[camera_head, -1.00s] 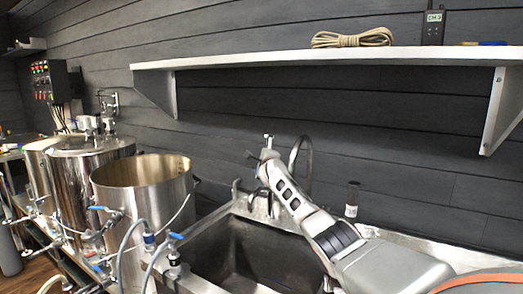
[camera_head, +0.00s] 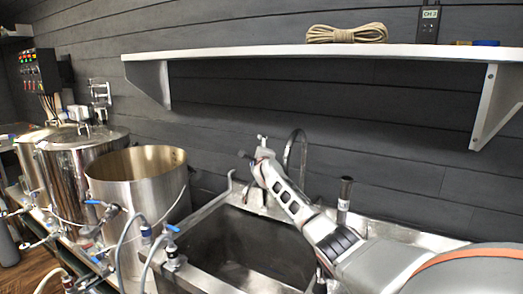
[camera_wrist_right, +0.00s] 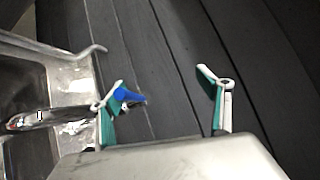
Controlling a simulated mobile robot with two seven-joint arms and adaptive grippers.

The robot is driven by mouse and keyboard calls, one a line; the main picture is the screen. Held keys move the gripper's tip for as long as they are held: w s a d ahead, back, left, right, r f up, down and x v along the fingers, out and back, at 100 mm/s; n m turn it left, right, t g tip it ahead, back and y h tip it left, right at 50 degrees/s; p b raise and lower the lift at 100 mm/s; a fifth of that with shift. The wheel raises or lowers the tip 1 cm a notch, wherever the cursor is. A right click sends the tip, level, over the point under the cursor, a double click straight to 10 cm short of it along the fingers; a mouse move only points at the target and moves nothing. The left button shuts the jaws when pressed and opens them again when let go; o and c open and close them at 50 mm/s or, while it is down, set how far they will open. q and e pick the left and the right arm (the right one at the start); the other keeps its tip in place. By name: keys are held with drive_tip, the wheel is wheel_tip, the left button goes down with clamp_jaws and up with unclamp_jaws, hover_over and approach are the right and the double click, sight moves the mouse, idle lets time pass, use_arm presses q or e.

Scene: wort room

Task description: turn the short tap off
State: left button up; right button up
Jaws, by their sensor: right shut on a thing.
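My right gripper (camera_head: 253,149) is over the back edge of the steel sink (camera_head: 222,255) in the head view. In the right wrist view my right gripper (camera_wrist_right: 160,90) shows two green-lined fingers spaced apart. A blue tap lever (camera_wrist_right: 128,96) lies against the inner side of the left finger. A chrome tap body and spout (camera_wrist_right: 40,118) shows left of that finger. Its joint with the lever is hidden by the finger. In the head view a tall curved tap (camera_head: 295,140) stands just behind my right arm. My left gripper is not in view.
A low bent pipe (camera_head: 231,183) stands at the sink's back left, close to the gripper. A dark upright cylinder (camera_head: 345,192) stands right of my arm. A large steel pot (camera_head: 137,185) and hoses with blue valves stand left. A white shelf (camera_head: 330,52) hangs above.

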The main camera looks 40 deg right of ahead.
drive_tip(key=shift+s+a+r, duration=0.2)
drive_tip(key=shift+s+r, duration=1.1)
drive_tip(key=shift+r, duration=0.1)
drive_tip(key=shift+c, duration=0.2)
drive_tip(key=shift+o, duration=0.2)
drive_tip(key=shift+s+a+r+h, duration=0.1)
drive_tip(key=shift+s+a+h, duration=0.2)
drive_tip(key=shift+s, duration=0.3)
drive_tip(key=shift+s+a+r, duration=0.2)
drive_tip(key=shift+s, duration=0.45)
drive_tip(key=shift+s+a+r, duration=0.15)
drive_tip(key=shift+s+r, duration=0.05)
drive_tip(key=shift+s, duration=0.4)
drive_tip(key=c, duration=1)
drive_tip(key=shift+s+a+f, duration=0.2)
drive_tip(key=shift+a+f, duration=0.3)
drive_tip(key=shift+f, duration=0.1)
